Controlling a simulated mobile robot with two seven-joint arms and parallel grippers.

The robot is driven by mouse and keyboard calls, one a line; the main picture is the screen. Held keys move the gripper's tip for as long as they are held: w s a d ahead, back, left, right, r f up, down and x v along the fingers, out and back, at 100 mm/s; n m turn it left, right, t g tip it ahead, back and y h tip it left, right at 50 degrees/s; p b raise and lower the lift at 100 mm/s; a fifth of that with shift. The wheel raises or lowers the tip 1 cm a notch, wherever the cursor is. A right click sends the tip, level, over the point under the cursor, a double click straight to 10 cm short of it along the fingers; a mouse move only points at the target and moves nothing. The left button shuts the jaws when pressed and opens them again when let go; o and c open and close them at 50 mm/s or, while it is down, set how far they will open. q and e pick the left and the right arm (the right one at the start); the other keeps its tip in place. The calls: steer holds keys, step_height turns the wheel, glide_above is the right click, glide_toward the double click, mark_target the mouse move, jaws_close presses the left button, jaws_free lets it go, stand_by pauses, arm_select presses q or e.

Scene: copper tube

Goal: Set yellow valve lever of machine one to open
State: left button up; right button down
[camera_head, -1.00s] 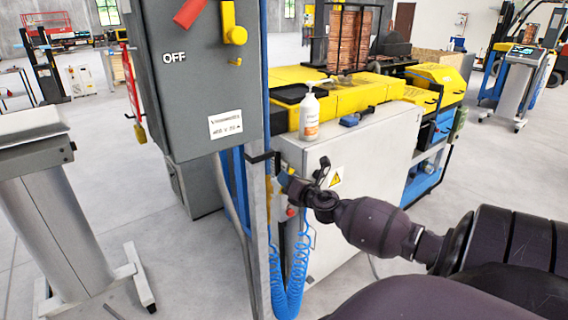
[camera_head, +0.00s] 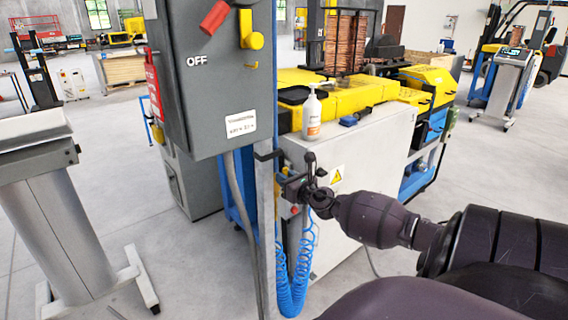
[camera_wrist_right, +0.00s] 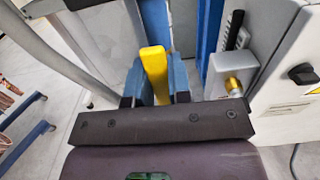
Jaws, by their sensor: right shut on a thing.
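The yellow valve lever (camera_wrist_right: 154,72) stands between the two blue-grey fingers of my right gripper (camera_wrist_right: 154,90) in the right wrist view. The fingers are closed on it, and its upper end sticks out past them. In the head view my right gripper (camera_head: 287,188) is beside the grey upright post, in front of the white machine cabinet (camera_head: 350,190). The lever is too small and hidden there to make out. The valve body is not clearly visible. My left gripper is not in view.
A grey switch box (camera_head: 205,100) marked OFF, with a red handle, stands left of my right gripper. Coiled blue hose (camera_head: 295,280) hangs below the gripper. A white bottle (camera_head: 312,115) stands on the cabinet. In the wrist view a brass fitting (camera_wrist_right: 232,84) is close at right.

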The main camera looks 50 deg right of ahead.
stand_by(0.4)
steer(key=c, duration=1)
jaws_free()
steer(key=shift+c, duration=0.2)
steer(key=b+v, duration=0.1)
steer(key=v, duration=1)
steer(key=shift+w, duration=0.1)
